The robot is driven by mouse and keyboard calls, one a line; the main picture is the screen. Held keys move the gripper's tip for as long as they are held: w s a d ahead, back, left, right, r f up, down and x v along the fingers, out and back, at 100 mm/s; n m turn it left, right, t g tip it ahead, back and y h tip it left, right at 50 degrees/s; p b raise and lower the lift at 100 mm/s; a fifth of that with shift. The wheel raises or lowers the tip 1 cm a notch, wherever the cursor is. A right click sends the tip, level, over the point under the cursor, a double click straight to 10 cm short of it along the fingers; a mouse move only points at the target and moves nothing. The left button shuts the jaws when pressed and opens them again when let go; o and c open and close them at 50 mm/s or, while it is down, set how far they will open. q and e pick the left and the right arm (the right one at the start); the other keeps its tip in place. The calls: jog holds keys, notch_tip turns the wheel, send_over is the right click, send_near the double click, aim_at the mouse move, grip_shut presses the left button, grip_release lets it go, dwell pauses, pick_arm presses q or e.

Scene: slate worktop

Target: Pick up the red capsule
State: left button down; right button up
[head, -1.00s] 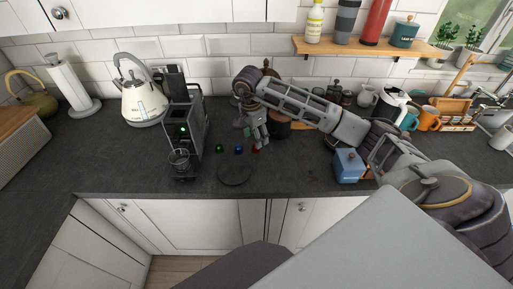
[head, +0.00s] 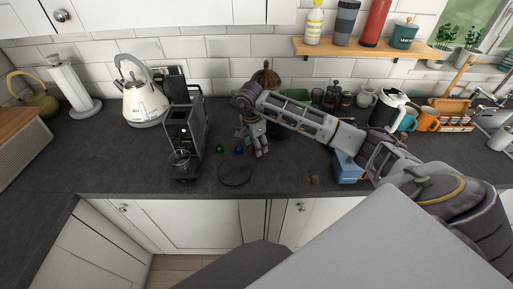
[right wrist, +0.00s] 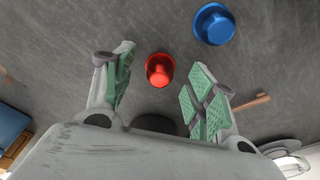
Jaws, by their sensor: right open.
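The red capsule (right wrist: 160,70) sits on the slate worktop. In the right wrist view it lies between the two fingertips, with a gap to each side. My right gripper (head: 259,152) is open and empty, pointing down at the worktop. Its green-padded fingers also show in the right wrist view (right wrist: 164,63). In the head view I cannot make out the red capsule, as the gripper covers its spot. My left gripper is in neither view.
A blue capsule (head: 238,150) and a green capsule (head: 219,149) stand left of the gripper. The coffee machine (head: 187,125) and kettle (head: 142,105) are farther left. A dark round disc (head: 235,173) lies in front. A blue box (head: 348,168) stands to the right.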

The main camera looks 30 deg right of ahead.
jog(key=shift+d+f, duration=0.1)
jog(key=shift+f, duration=0.3)
jog(key=c, duration=0.8)
